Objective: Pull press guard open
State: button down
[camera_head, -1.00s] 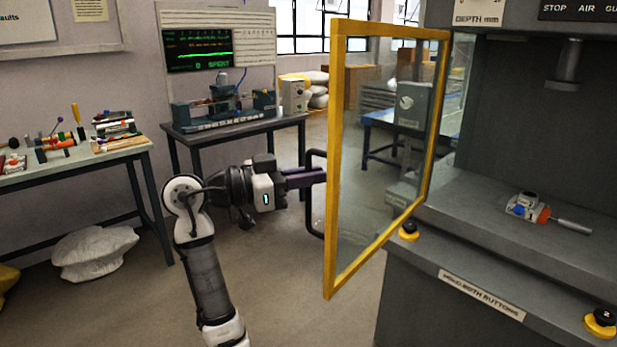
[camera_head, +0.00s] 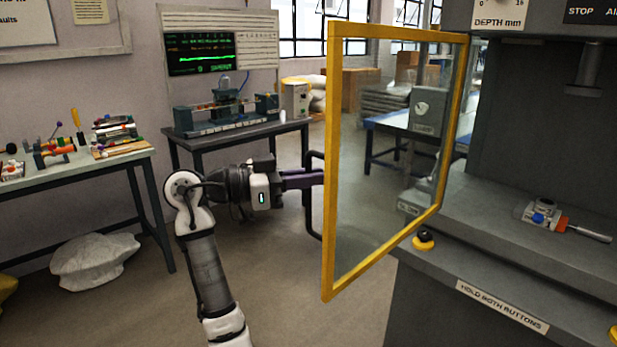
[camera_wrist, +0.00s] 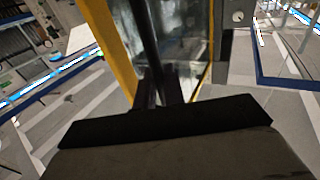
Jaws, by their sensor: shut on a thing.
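The press guard (camera_head: 333,120) is a yellow-framed clear panel. In the head view it stands swung out from the left side of the grey press, and the front of the press is uncovered. Its dark bar handle (camera_head: 307,200) sits on the guard's left edge. My gripper (camera_head: 316,178) reaches the handle from the left and is shut on it. In the wrist view the dark handle (camera_wrist: 150,45) runs up from between the fingers (camera_wrist: 159,88), with the yellow frame (camera_wrist: 113,50) beside it. The fingertips are partly hidden there.
The grey press (camera_head: 540,200) stands at right, with a small tool (camera_head: 540,217) on its bed and a yellow-black button (camera_head: 424,240) on its ledge. Benches stand behind at left (camera_head: 75,165) and centre (camera_head: 240,130). A white sack (camera_head: 95,262) lies on the floor. Floor around the arm is clear.

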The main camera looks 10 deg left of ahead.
jog(key=c, duration=1.6)
grip_release()
jog(key=shift+a, duration=0.1)
jog(key=b+v, duration=0.2)
jog(key=v, duration=1.1)
jog(key=shift+s+a+b, duration=0.25)
jog(key=shift+b, duration=0.1)
